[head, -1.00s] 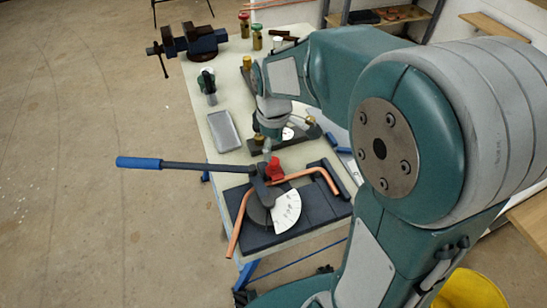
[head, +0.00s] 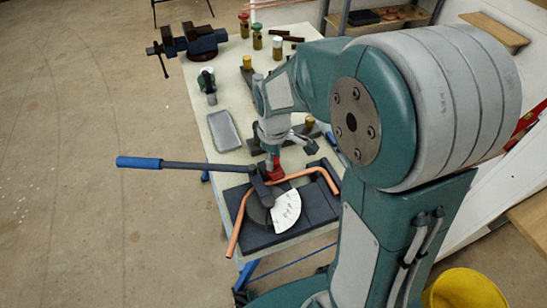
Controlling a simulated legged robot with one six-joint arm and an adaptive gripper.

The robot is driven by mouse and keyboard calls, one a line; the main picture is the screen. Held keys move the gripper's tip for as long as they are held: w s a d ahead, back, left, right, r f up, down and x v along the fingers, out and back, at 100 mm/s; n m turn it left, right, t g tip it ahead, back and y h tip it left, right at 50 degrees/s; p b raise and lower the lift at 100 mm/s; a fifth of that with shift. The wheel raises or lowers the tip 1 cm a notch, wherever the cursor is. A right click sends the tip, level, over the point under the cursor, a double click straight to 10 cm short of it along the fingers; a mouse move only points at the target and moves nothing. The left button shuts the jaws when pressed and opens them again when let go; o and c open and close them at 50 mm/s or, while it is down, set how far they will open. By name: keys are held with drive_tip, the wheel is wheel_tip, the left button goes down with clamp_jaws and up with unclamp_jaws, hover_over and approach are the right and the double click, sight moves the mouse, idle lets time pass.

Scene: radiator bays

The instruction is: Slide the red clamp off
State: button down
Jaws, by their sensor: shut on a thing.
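The red clamp (head: 275,173) sits at the back of the tube bender, beside the pivot and by the copper pipe (head: 237,231). The bender (head: 312,208) has a dark base, a white marked dial (head: 287,212) and a long lever with a blue handle (head: 138,162) pointing left. My gripper (head: 270,161) points down from above and is shut on the red clamp. The gripper and wrist hide part of the clamp's top. The pipe is bent at the right and runs along the front left of the bender.
A grey tray (head: 224,130) lies on the table behind the lever. A blue vise (head: 200,42) is at the far left corner, with several jars near the back. A yellow bucket (head: 466,290) stands at lower right. The floor at left is clear.

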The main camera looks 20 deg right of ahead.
drive_tip(key=shift+w+a, duration=0.15)
drive_tip(key=shift+w, duration=1.4)
drive_tip(key=shift+c, duration=1.6)
unclamp_jaws()
drive_tip(key=shift+w, duration=0.15)
wheel_tip(320, 180, up, 12)
